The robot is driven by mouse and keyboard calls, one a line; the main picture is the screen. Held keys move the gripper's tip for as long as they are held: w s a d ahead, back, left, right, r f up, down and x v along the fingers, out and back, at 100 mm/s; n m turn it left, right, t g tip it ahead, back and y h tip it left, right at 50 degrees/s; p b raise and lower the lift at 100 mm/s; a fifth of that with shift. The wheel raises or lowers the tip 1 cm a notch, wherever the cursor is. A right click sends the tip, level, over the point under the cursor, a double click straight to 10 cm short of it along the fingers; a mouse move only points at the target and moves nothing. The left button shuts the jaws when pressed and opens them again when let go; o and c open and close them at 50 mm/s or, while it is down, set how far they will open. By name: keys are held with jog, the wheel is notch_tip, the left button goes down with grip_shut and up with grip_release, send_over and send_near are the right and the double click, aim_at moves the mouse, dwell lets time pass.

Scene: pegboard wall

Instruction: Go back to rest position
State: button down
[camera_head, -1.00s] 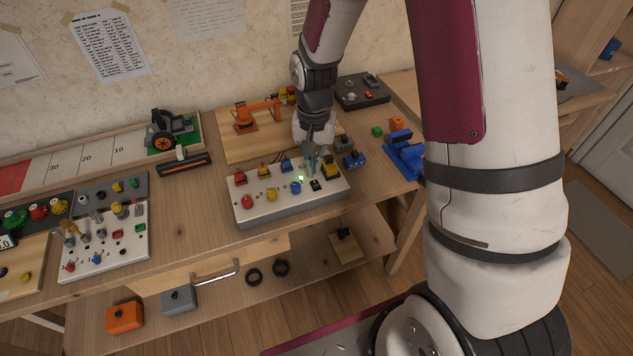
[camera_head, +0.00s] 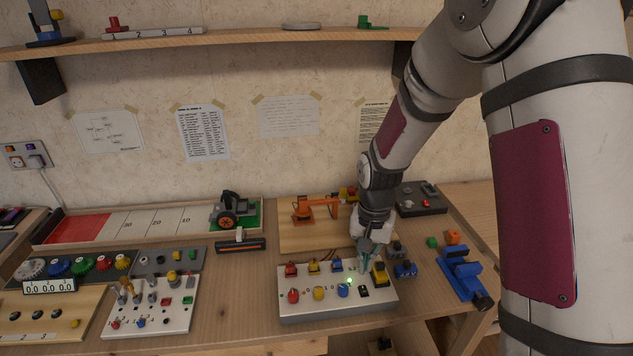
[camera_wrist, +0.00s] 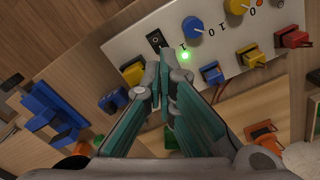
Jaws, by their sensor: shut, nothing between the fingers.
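My gripper (camera_head: 366,262) is shut and empty, just above the back right part of a white control panel (camera_head: 345,308). In the wrist view my gripper's teal fingers (camera_wrist: 164,75) come together close to a black rocker switch (camera_wrist: 156,40). I cannot tell whether the fingertips touch the panel. A green light (camera_wrist: 185,55) glows on the panel beside the fingers. The panel also carries red, yellow and blue knobs, including a blue knob (camera_wrist: 192,27), and a row of coloured switches at its back.
A blue vise-like tool (camera_head: 461,275) stands to the right of the panel. An orange arm model (camera_head: 318,207) on a wooden board and a dark box (camera_head: 421,199) are behind. A second panel (camera_head: 151,307) is at left. A wall shelf (camera_head: 230,40) runs above.

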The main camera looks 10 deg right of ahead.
jog(key=s+r+n+t, duration=0.1)
jog(key=s+r+n, duration=0.1)
jog(key=s+r, duration=0.5)
jog(key=s+r+n+t, duration=0.1)
jog(key=s+r, duration=0.2)
jog(key=r, duration=0.8)
jog(key=s+r+n+t, duration=0.1)
jog(key=s+r, duration=0.2)
jog(key=s, duration=0.4)
jog(key=s+r+n+t, duration=0.1)
jog(key=s+r+n, duration=0.1)
jog(key=s, duration=0.6)
jog(key=shift+d+r, duration=0.15)
jog(key=shift+r, duration=0.65)
jog(key=shift+s, duration=0.1)
